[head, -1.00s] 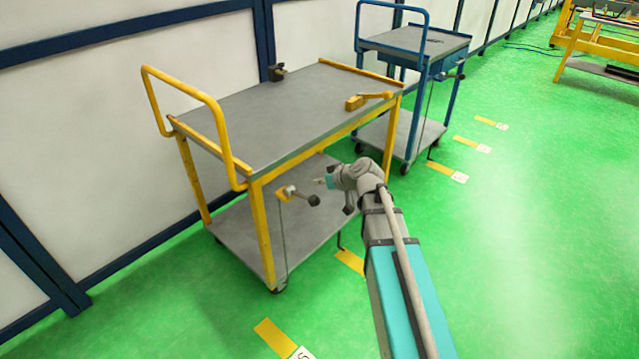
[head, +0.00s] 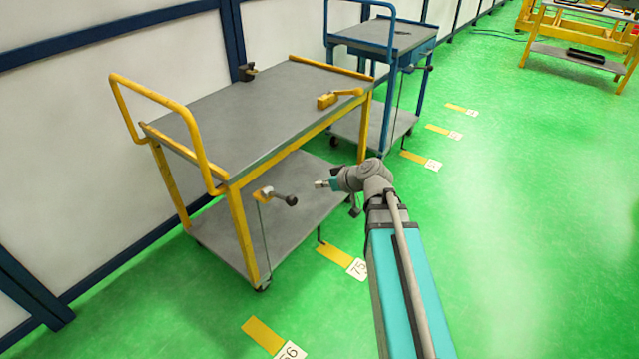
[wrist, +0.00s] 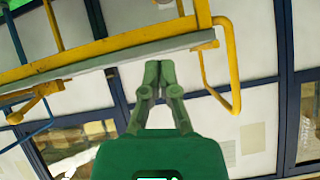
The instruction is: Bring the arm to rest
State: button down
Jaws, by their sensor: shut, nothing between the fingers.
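My arm (head: 395,270) reaches forward from the bottom of the head view, bent at its far end. My gripper (head: 320,184) points left there, in front of the yellow trolley's side. In the wrist view, my gripper (wrist: 158,68) has its two green fingers together with nothing between them. The fingertips appear just below the trolley's edge in that picture; I cannot tell the distance. The yellow trolley (head: 235,115) has a grey top and a lower shelf, and it also shows in the wrist view (wrist: 110,50).
A blue trolley (head: 385,40) stands behind. Green floor (head: 520,220) is clear to the right.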

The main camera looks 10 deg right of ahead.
dwell(0.3)
jog(key=s+a+f+m+g+h, duration=0.1)
jog(key=s+f+m+g+h, duration=0.6)
jog(key=s, duration=0.7)
notch_tip(320, 180, up, 17)
jog(key=n+g+p, duration=0.1)
jog(key=p, duration=1.7)
jog(key=shift+s, duration=0.1)
